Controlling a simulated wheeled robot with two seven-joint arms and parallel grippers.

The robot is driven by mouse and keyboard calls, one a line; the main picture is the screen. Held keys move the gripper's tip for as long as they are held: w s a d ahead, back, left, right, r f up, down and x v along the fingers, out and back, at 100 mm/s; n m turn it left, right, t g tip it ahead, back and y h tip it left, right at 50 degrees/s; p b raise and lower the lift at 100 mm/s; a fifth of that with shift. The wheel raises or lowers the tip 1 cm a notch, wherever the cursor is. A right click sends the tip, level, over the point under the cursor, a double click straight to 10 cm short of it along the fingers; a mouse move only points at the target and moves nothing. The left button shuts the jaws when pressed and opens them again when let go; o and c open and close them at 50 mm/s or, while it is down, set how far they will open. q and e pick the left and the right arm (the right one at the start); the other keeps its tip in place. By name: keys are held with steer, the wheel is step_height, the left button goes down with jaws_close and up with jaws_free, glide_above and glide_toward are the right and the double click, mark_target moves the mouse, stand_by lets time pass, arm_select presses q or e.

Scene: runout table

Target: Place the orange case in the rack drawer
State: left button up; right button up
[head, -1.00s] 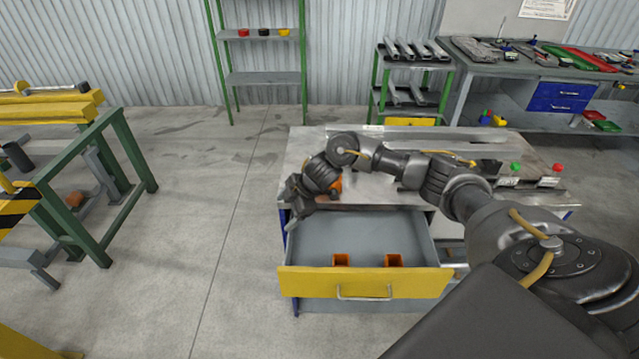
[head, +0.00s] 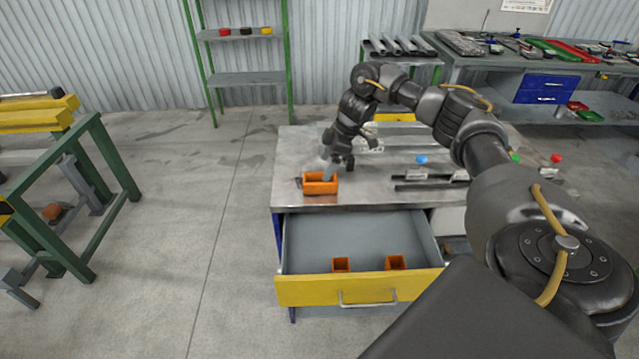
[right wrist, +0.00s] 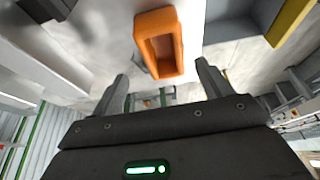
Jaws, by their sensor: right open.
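The orange case (head: 320,188) is an open-topped box standing on the metal table top, near its front left edge. My right gripper (head: 338,165) is open and empty, just above and behind the case, pointing down. In the right wrist view the case (right wrist: 160,45) lies beyond the two spread fingers (right wrist: 163,80), not between them. The rack drawer (head: 362,291) is pulled out below the table top, with a yellow front and grey inside. Two small orange boxes (head: 341,265) (head: 396,262) are in it near the front. My left gripper is not in view.
A green-legged stand (head: 100,185) is at the left. The drawer's back and middle are clear.

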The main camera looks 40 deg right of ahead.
mark_target(320, 179)
steer(key=shift+w+a+f, duration=0.2)
steer(key=shift+a+f, duration=0.05)
steer(key=shift+f, duration=0.3)
steer(key=shift+a+f+p, duration=0.1)
steer(key=shift+f+p, duration=0.05)
steer(key=shift+p, duration=0.15)
steer(key=x, duration=0.1)
steer(key=p+x, duration=0.1)
steer(key=x, duration=0.1)
steer(key=shift+s+a+f+p, duration=0.15)
steer(key=shift+s+f+p, duration=0.1)
steer(key=shift+f+p, duration=0.1)
steer(key=shift+w+a+f, duration=0.15)
steer(key=shift+f, duration=0.35)
steer(key=c, duration=1.1)
